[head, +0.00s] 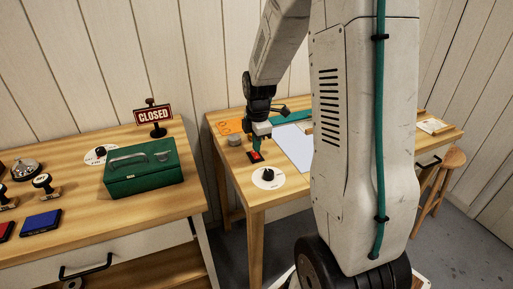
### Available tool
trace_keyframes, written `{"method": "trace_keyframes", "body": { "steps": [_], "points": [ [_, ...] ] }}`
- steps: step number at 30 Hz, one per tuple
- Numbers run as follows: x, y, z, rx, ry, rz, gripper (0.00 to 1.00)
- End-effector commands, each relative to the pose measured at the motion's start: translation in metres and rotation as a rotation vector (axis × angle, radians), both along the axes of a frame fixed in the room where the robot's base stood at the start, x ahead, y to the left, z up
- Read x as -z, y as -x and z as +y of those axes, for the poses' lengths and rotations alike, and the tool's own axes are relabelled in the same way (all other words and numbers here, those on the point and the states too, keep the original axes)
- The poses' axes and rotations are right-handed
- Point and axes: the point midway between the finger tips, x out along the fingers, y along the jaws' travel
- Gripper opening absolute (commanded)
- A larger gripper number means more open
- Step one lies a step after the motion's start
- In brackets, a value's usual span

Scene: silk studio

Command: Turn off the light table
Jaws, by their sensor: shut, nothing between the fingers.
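The light table's flat panel (296,152) is set in the wooden table on the right and looks pale bluish-white. I cannot tell from its look whether it is lit. A red switch on a dark base (255,157) sits at the panel's left. My gripper (258,149) points down with its fingers shut and empty, right at or just above the red switch. I cannot tell whether the fingertips touch it. A black knob on a white round dial (267,176) is in front of the switch. My arm hides the right part of the panel.
An orange sheet (230,127) and a small round tin (234,141) lie left of my gripper. The left counter holds a green box (141,168), a CLOSED sign (153,117), a bell (25,169) and stamps. A wooden stool (441,180) stands at the right.

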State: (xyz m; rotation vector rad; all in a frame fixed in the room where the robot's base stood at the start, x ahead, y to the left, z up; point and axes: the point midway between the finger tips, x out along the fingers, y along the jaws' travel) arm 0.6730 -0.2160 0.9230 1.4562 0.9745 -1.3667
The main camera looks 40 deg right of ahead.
Motion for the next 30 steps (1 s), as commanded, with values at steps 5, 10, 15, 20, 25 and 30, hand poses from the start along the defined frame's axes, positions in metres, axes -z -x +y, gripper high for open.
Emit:
{"method": "trace_keyframes", "body": {
  "steps": [5, 10, 15, 20, 25, 30],
  "points": [
    [-0.043, 0.002, 0.004, -0.004, 0.002, -0.006, 0.00],
    [-0.080, 0.007, 0.006, -0.006, 0.002, -0.005, 0.00],
    [-0.107, 0.010, 0.008, -0.006, 0.001, -0.002, 0.00],
    [-0.118, 0.012, 0.008, -0.005, 0.001, -0.001, 0.00],
    [-0.120, 0.012, 0.008, -0.005, 0.000, 0.000, 0.00],
    [-0.119, 0.012, 0.007, -0.005, 0.000, 0.000, 0.00]
  ]
}}
